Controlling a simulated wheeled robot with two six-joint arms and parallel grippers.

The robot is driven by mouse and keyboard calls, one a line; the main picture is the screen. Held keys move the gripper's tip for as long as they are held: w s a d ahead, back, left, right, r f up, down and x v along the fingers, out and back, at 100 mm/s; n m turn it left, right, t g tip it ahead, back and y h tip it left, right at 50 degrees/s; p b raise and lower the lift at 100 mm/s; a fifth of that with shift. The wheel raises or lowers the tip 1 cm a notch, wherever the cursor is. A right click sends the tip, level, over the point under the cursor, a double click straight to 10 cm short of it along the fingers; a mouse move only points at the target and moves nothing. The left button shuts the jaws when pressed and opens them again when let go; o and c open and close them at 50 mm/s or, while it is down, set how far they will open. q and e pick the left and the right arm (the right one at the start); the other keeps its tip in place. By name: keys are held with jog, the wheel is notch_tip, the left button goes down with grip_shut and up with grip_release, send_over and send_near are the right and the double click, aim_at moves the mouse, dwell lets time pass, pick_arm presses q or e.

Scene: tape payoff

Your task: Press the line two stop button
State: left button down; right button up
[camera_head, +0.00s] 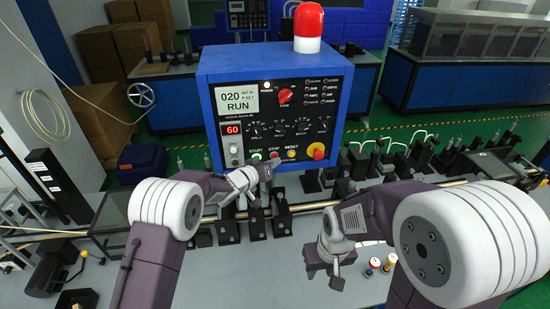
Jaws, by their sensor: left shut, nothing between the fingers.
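A blue control box (215,100) with a black front panel stands at the back of the bench. Its lower row has a button labelled START (256,156), a red button labelled STOP (275,155) and a yellow RESET button (291,154). No line number is legible on the box. My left gripper (274,164) is shut and empty, its tip at the STOP button's lower edge in the picture and partly covering it. I cannot tell whether it touches. My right gripper (337,282) hangs low over the bench at centre right; its fingers are too small to judge.
A red mushroom button (318,150) on yellow sits right of RESET. A red lamp (307,22) tops the box. A metal rod on black holders (281,220) crosses the bench below the box. Small bottles (373,265) stand right of my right gripper.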

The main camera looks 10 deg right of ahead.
dwell(0.3)
pick_arm(q)
jog(key=shift+w+r+p, duration=0.1)
jog(key=shift+w+p, duration=0.35)
jog(key=shift+p, duration=0.1)
jog(key=shift+s, duration=0.45)
jog(key=s+b, duration=0.3)
jog(key=s, duration=0.3)
